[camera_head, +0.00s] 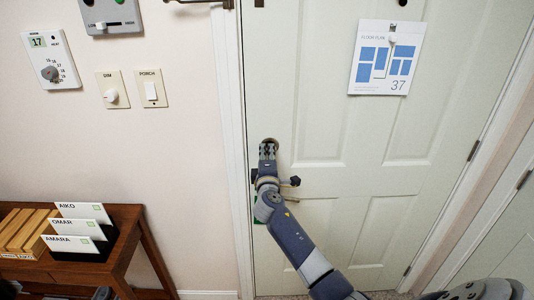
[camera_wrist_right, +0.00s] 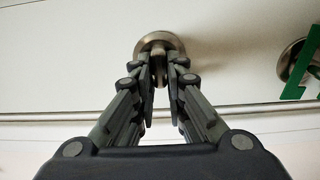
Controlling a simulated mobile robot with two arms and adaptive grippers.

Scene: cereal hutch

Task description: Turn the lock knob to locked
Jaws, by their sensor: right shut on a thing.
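The lock knob (camera_head: 270,141) is a round metal piece on the pale door (camera_head: 320,120), near its left edge. My right gripper (camera_head: 268,153) reaches up to it and covers most of it. In the right wrist view the knob's round metal base (camera_wrist_right: 160,41) shows behind the fingertips. The fingers of my right gripper (camera_wrist_right: 161,70) are closed together on the knob's grip. My left gripper does not show.
A second round metal fitting (camera_wrist_right: 290,60) with a green tag (camera_wrist_right: 305,70) is at the right in the wrist view. A paper floor plan (camera_head: 385,58) hangs on the door. A wooden table (camera_head: 125,225) with card holders stands at left; wall switches (camera_head: 151,89) are above.

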